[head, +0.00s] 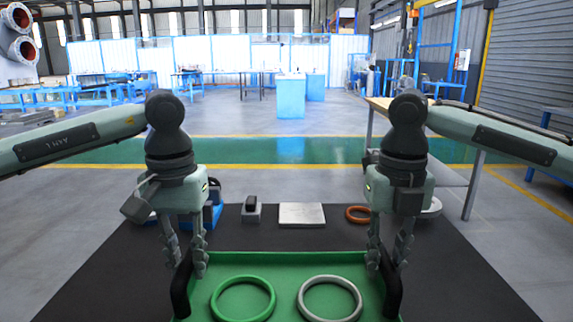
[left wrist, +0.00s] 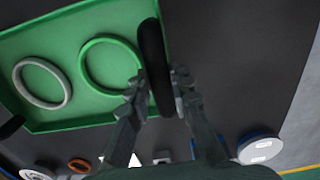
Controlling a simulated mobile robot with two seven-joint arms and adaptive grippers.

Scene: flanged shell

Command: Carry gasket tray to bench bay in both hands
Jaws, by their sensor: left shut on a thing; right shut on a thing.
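The green gasket tray (head: 290,264) is at the bottom middle of the head view, with a black handle on each side. A green ring gasket (head: 243,318) and a grey ring gasket (head: 330,279) lie in it side by side. My left gripper (head: 187,268) is shut on the tray's left handle (head: 181,290). The left wrist view shows its fingers around that black handle (left wrist: 153,55). My right gripper (head: 389,258) is shut on the right handle (head: 391,292). The tray's near part is cut off in the head view. I cannot tell whether the tray touches the dark top beneath.
On the dark bench top (head: 120,275), beyond the tray, are a pale flat block (head: 302,214), a small block with a black top (head: 251,210), an orange ring (head: 358,214) and a blue item (head: 190,231). A side table (head: 440,167) stands at right. Open floor lies beyond.

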